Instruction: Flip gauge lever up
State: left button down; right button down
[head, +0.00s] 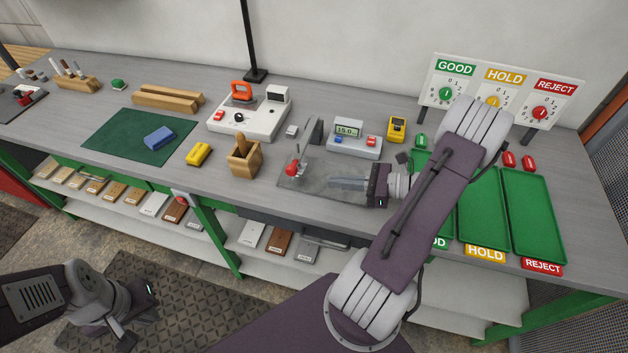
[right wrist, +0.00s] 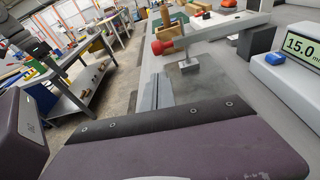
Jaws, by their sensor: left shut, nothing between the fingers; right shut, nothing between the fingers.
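The gauge stands on a grey plate (head: 320,180) in the middle of the bench. Its lever has a red knob (head: 291,171), which also shows in the right wrist view (right wrist: 160,47) beside a pale bar. I cannot tell the lever's exact angle. The gauge display (head: 348,130) reads 15.0 and shows at the right edge of the right wrist view (right wrist: 301,46). My right gripper (head: 333,183) is shut and empty, low over the plate, pointing left at the knob with a gap between. My left gripper (head: 147,304) is shut and empty, in front of the bench.
A wooden holder (head: 244,158) stands left of the knob. A yellow block (head: 199,153) and a blue block on a green mat (head: 115,145) lie further left. Green trays (head: 533,215) lie at the right, under the dial panel (head: 470,82). My right arm hides part of them.

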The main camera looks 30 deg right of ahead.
jog(key=x, duration=0.9)
jog(key=shift+w+a+p, duration=0.15)
jog(key=shift+a+p, duration=0.05)
jog(key=shift+p, duration=0.1)
